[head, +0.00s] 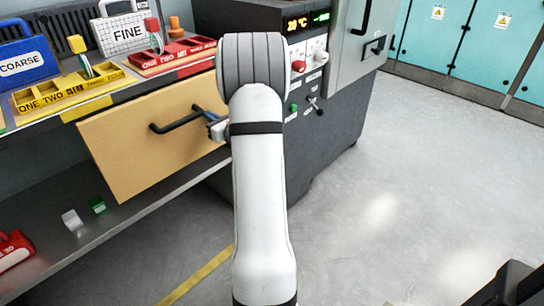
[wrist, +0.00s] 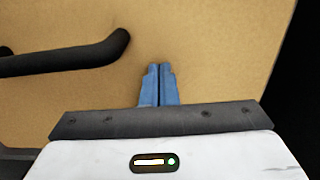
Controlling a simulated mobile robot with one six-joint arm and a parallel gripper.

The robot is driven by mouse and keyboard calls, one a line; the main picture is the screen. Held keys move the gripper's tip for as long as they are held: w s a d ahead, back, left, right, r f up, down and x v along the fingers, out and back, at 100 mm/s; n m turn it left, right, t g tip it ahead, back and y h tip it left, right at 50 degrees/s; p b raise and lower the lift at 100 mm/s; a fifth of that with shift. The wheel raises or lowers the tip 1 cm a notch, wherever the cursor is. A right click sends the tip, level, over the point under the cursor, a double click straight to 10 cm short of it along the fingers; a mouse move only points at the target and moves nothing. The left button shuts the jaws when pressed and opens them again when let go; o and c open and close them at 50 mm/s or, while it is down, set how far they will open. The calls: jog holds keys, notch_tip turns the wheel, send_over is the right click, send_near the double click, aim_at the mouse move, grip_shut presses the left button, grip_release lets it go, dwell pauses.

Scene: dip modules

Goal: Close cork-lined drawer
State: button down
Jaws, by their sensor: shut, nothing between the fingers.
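The cork-lined drawer (head: 148,150) shows as a tan front panel with a black bar handle (head: 178,120) under the bench top at the left. It is hard to tell how far the drawer stands out. My gripper (head: 212,119) is at the right part of the panel, beside the handle's right end. In the wrist view its blue fingers (wrist: 160,72) are together and empty, pointing at the tan panel (wrist: 215,50), with the handle (wrist: 70,58) to their left. Whether the tips touch the panel I cannot tell. My arm hides the panel's right edge.
Yellow (head: 70,90) and red (head: 172,56) labelled trays stand on the bench above. A dark machine (head: 330,120) with knobs stands right of the drawer. A lower shelf (head: 110,225) holds small items.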

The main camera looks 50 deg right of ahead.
jog(key=w, duration=0.2)
jog(key=shift+w+d+r, duration=0.1)
jog(key=shift+w+r, duration=0.1)
jog(key=shift+w, duration=0.1)
jog(key=shift+w+r, duration=0.1)
dwell(0.3)
